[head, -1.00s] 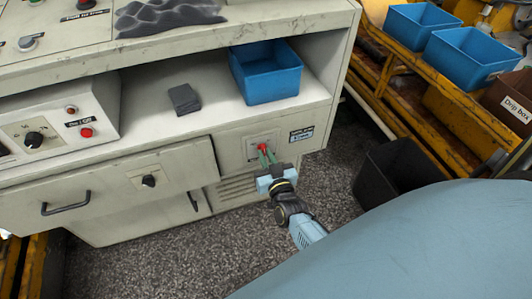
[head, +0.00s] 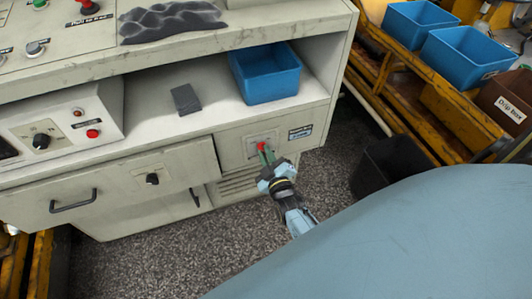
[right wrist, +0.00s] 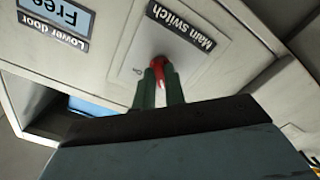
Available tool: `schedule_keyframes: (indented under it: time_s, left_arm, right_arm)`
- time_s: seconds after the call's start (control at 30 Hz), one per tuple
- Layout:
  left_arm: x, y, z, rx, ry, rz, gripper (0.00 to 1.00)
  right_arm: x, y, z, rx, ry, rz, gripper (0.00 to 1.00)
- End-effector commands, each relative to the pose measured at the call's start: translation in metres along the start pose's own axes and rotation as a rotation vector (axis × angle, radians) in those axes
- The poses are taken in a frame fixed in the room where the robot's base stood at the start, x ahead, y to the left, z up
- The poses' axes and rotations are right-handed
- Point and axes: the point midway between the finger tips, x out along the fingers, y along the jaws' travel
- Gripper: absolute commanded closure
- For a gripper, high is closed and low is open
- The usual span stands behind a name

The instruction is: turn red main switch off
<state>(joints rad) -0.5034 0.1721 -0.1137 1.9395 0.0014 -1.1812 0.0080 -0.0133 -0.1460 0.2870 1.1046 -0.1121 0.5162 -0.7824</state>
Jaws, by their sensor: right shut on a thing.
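The red main switch (head: 262,146) is on a pale plate on the front of the cabinet, below the open shelf. In the right wrist view the red switch (right wrist: 158,70) sits between the two green fingers, under the "Main switch" label (right wrist: 181,26). My right gripper (head: 265,154) is shut on the switch, with a finger on each side of its handle. The gripper looks rolled relative to the cabinet in the head view. The fingers hide part of the handle. My left gripper is not in view.
A blue bin (head: 267,73) and a dark grey block (head: 186,99) are on the shelf above the switch. A drawer with a black handle (head: 73,201) is at the left. A black bin (head: 396,170) stands on the floor at the right.

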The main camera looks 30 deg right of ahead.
Motion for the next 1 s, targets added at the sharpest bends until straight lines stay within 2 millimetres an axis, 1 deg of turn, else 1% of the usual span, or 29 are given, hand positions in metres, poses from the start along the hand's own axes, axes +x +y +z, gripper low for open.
schedule_keyframes:
  time_s: [0.2,0.67,0.7,0.83,1.0]
  left_arm:
    - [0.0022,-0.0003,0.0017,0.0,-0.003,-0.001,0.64]
    - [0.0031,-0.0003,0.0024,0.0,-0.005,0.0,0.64]
    - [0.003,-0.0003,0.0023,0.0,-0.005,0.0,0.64]
    - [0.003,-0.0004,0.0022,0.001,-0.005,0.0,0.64]
    - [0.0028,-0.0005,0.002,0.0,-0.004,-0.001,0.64]
  right_arm:
    - [-0.0004,-0.0006,0.0002,-0.048,-0.001,-0.002,1.0]
    - [-0.0003,-0.0005,0.0005,-0.06,-0.001,-0.002,1.0]
    - [-0.0004,-0.0005,0.0005,-0.06,-0.001,-0.002,0.83]
    - [-0.0003,-0.0003,0.0004,-0.059,-0.001,-0.001,0.66]
    - [-0.0001,-0.0001,0.0003,-0.058,-0.001,-0.001,0.66]
